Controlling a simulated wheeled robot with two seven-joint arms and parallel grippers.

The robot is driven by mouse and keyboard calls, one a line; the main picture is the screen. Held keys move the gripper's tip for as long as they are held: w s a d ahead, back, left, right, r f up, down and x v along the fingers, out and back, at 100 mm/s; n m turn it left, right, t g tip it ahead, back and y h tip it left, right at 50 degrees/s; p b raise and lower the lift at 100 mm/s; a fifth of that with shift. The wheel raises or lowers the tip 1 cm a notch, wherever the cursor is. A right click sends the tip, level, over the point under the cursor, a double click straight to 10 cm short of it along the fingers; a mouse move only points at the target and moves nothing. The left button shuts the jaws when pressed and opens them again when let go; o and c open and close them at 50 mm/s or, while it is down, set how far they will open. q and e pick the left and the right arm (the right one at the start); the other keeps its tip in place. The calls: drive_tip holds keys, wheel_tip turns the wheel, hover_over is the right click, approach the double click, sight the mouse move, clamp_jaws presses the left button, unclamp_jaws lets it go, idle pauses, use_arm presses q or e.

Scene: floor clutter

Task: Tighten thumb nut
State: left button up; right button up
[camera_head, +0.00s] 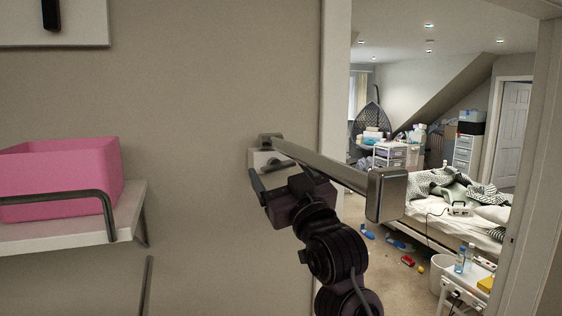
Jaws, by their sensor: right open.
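A brushed metal bar (325,168) sticks out from the beige wall, with a square mount (270,140) at its far end and a thick block (386,195) at its near end. A pale plate (262,158) shows just below the wall mount. My right gripper (270,177) is open just below the bar, close to the wall mount and the plate. I cannot tell whether it touches them. No thumb nut can be made out; the area between the fingers is small and partly hidden by the gripper. My left gripper is not in view.
A pink bin (60,178) stands on a white wall shelf (125,212) with a dark rail at left. A doorway at right opens to a cluttered bedroom with a bed (455,225), a small white table (466,280) and loose things on the floor.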

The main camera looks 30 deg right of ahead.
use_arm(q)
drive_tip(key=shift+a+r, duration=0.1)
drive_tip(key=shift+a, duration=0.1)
use_arm(e)
drive_tip(key=shift+w+d, duration=0.1)
drive_tip(key=shift+w, duration=0.05)
drive_tip(key=shift+c, duration=0.3)
drive_tip(key=c, duration=0.9)
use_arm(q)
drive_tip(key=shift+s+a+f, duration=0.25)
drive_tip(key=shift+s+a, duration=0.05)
use_arm(e)
drive_tip(key=m+h, duration=0.1)
drive_tip(key=m, duration=0.2)
drive_tip(key=shift+h, duration=0.4)
drive_tip(key=shift+c, duration=0.2)
drive_tip(key=o, duration=1)
